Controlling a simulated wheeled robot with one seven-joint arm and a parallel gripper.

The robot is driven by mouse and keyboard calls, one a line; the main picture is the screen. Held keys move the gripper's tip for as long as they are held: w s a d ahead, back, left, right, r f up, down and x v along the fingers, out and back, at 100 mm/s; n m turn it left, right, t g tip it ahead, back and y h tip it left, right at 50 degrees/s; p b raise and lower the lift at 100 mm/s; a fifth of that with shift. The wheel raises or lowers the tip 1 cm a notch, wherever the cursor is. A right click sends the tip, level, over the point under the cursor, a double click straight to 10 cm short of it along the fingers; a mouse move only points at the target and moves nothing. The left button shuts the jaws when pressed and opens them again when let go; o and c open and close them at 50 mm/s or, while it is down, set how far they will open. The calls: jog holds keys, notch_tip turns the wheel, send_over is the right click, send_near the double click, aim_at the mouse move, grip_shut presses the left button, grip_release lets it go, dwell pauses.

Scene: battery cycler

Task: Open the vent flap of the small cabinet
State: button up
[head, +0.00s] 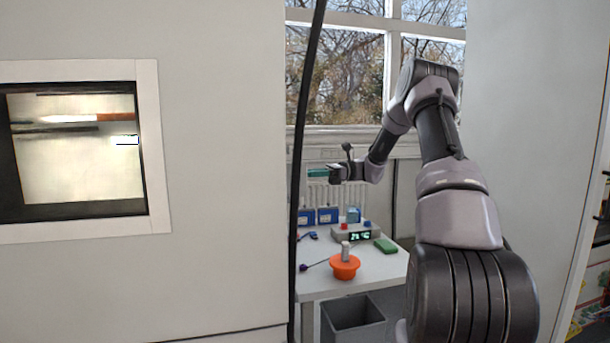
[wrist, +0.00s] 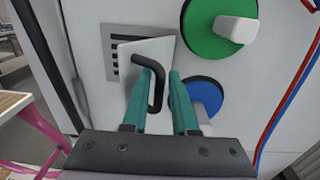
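In the wrist view the small cabinet (wrist: 88,22) has a white front with a slotted vent plate (wrist: 111,57). The vent flap (wrist: 126,52) is a pale panel over part of the slots and looks slightly tilted out from the front. It carries a bent black handle (wrist: 158,88). My gripper (wrist: 161,73) has its teal fingers on either side of the handle bar, with a gap visible on the right, so it looks open.
A green dial (wrist: 212,28) and blue dial (wrist: 207,95) sit right of the flap; red and blue cables (wrist: 292,85) run further right. In the head view a table (head: 378,272) holds an orange bowl-like item (head: 344,268) and several small devices, with a grey bin (head: 353,315) below.

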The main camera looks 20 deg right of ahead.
jog(key=d, duration=1)
jog(key=shift+w+d, duration=0.15)
jog(key=shift+d, duration=0.1)
jog(key=shift+d, duration=0.1)
